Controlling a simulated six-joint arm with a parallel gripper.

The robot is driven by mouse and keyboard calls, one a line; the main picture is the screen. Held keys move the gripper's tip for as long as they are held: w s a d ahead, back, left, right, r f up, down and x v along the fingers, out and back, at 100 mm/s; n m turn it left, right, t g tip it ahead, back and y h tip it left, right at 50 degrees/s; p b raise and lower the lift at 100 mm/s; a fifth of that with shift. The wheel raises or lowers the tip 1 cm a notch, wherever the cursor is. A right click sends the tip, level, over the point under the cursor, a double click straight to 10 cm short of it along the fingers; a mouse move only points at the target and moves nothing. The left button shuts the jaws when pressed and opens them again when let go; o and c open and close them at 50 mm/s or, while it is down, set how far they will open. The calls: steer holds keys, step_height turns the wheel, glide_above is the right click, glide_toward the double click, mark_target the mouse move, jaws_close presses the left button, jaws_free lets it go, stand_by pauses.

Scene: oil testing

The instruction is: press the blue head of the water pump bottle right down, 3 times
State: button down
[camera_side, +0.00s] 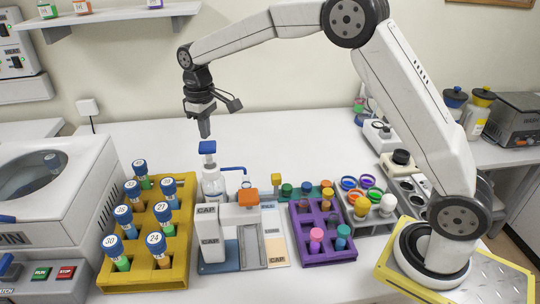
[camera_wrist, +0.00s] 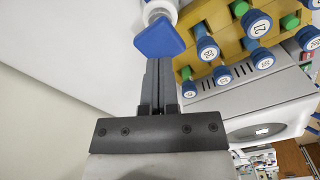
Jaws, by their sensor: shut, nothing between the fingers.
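The water pump bottle (camera_side: 212,182) is a clear bottle with a blue pump head (camera_side: 207,147), standing upright behind the white capping device. The blue head also shows in the wrist view (camera_wrist: 159,38), just beyond the fingertips. My gripper (camera_side: 204,134) is shut and empty, pointing down.
A yellow rack (camera_side: 183,235) with several blue-capped tubes stands left of the bottle. The white capping device (camera_side: 240,222) with an orange block is in front. A purple rack (camera_side: 301,232) stands to the right. A centrifuge (camera_side: 60,180) is at the left. The table behind the bottle is clear.

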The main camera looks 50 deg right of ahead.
mark_target(207, 144)
steer(key=shift+f, duration=0.2)
steer(key=shift+f, duration=2.15)
steer(key=shift+r, duration=2.4)
steer(key=shift+f, duration=0.2)
steer(key=shift+f, duration=2.15)
steer(key=shift+r, duration=2.3)
